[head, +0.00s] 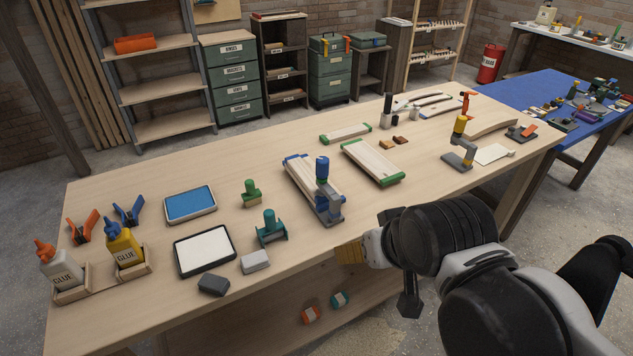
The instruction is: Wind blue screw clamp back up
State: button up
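The blue screw clamp (323,188) stands near the middle of the long wooden workbench. It has a grey body with a blue knob on top, upright, at the front end of a pale board (303,172) with blue ends. How tightly its screw sits on the board cannot be told at this size. My arm reaches in from the lower right. The end with my gripper (366,249) is at the bench's front edge, right of and nearer than the clamp, and apart from it. Its fingers are not clearly visible, so open or shut cannot be told.
A teal clamp (269,228) and a green clamp (251,193) stand to the left, near a white-topped tray (204,247). Glue bottles (62,266) stand far left.

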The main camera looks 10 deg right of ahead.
aim_at(322, 162)
jog(key=i+l+u, duration=0.5)
jog(key=i+l, duration=0.45)
jog(key=k+l+u, duration=0.35)
jog(key=l, duration=0.25)
jog(key=k+l+u, duration=0.3)
jog(key=l, duration=0.3)
jog(key=k+l+u, duration=0.35)
jog(key=l, duration=0.15)
